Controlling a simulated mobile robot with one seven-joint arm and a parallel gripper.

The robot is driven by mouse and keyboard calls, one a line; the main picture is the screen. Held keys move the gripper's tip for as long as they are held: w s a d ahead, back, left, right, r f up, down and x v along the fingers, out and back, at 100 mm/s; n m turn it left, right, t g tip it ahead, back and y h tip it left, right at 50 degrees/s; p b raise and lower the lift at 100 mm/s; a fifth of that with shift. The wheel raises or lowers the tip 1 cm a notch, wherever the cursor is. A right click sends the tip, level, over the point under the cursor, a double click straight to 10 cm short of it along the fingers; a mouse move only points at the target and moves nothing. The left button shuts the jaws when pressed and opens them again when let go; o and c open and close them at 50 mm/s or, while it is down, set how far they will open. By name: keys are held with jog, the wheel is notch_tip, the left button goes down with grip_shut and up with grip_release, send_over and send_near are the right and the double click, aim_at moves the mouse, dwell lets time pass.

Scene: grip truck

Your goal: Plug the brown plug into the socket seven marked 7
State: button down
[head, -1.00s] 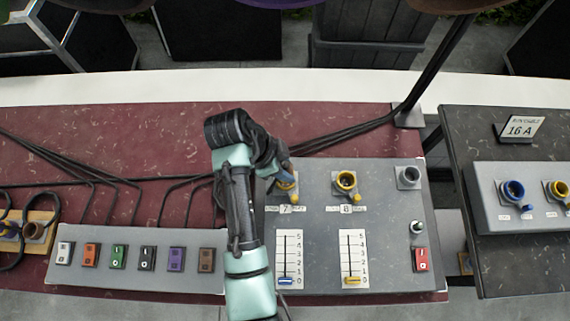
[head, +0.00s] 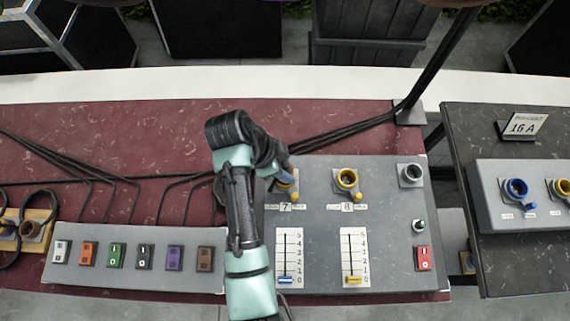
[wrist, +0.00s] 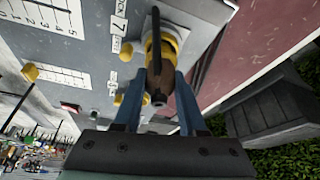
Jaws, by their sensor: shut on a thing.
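My gripper (wrist: 158,78) is shut on the brown plug (wrist: 157,92), with one blue finger on each side of it. The plug lines up with the yellow socket seven (wrist: 168,44), in front of its mouth or in it; I cannot tell how deep. The label 7 (wrist: 119,27) shows beside this socket. In the head view my gripper (head: 281,172) is at socket seven (head: 287,192), above its label 7 (head: 286,207), and my arm hides the plug there. A dark cable or strap crosses the socket in the wrist view.
Yellow socket 8 (head: 347,180) is to the right on the same grey panel (head: 318,225), with a grey socket (head: 410,175) beyond it. Sliders (head: 289,258) and a red switch (head: 423,258) are nearer. Black cables (head: 330,135) run behind the panel.

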aim_at(287, 164)
jog(key=shift+f+b, duration=0.45)
jog(key=shift+f, duration=0.3)
jog(key=shift+c, duration=0.3)
grip_release()
jog(key=shift+r, duration=0.1)
jog(key=shift+r+p, duration=2.4)
jog(key=shift+r, duration=0.05)
